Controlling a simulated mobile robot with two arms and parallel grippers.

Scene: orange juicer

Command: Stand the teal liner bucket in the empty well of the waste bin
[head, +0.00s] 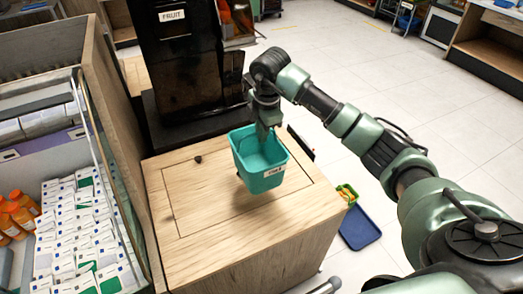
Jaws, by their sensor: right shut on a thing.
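The gripper is shut on the bucket's far rim. The bucket appears to be held above the wooden cabinet top (205,205), over the right part of its outlined panel. No open well of the waste bin can be made out in this view. My left gripper is not in view.
The tall black machine marked FRUIT (178,60) stands behind the wooden top. A chilled case with cartons and orange bottles (18,212) is at the left. A blue tray (360,228) lies on the floor at the right. Open tiled floor (340,50) lies beyond.

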